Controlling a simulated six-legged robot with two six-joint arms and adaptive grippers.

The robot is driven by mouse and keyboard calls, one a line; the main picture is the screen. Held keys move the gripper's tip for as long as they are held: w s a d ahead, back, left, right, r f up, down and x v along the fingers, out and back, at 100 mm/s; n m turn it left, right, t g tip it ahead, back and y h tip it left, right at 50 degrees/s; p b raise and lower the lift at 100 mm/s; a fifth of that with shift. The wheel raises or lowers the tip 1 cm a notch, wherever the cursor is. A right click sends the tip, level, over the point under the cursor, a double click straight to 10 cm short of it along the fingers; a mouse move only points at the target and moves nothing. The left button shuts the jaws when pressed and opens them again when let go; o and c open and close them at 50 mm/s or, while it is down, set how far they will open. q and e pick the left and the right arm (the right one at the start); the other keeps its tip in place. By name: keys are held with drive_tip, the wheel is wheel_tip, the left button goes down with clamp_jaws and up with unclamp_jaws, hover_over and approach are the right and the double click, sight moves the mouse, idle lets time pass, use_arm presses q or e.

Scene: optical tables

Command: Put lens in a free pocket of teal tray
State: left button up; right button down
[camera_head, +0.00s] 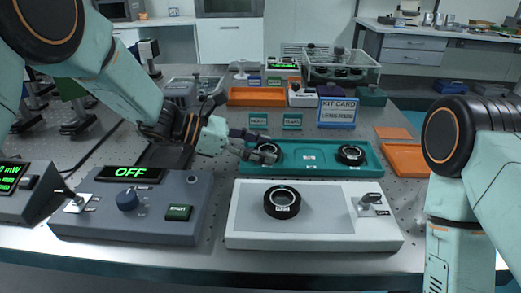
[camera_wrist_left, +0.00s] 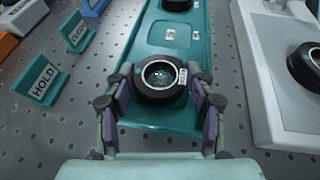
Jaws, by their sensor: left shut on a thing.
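The teal tray (camera_head: 311,168) lies on the table behind the white device. My left gripper (camera_head: 268,154) is over its left end. In the left wrist view, the left gripper (camera_wrist_left: 162,88) is shut on a black-ringed lens (camera_wrist_left: 161,78), with a finger on each side. The lens is at or just above the tray's end pocket; I cannot tell whether it touches the floor. Another black-ringed lens (camera_head: 351,155) sits in the tray's right pocket. The middle pocket between them looks empty. My right gripper is outside the view; only the right arm shows.
A white device (camera_head: 320,228) in front holds another black-ringed lens (camera_head: 282,201). A grey power box (camera_head: 132,205) reading OFF stands left. HOLD (camera_wrist_left: 44,79) and CLEAN signs stand behind the tray, with a blue kit card (camera_head: 337,112). Orange trays (camera_head: 405,160) lie right and behind.

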use_arm(q)
drive_tip(key=shift+s, duration=0.1)
drive_tip(key=o, duration=0.9)
drive_tip(key=shift+f, duration=0.1)
drive_tip(key=shift+a+r, duration=0.3)
drive_tip(key=shift+r, duration=0.1)
drive_tip(key=p+v, duration=0.2)
drive_tip(key=v, duration=0.8)
drive_tip(key=shift+a+r+p, duration=0.15)
drive_tip(key=shift+p, duration=0.25)
drive_tip(key=shift+s+a+r, duration=0.1)
drive_tip(key=shift+s+a, duration=0.05)
drive_tip(key=shift+a, duration=0.4)
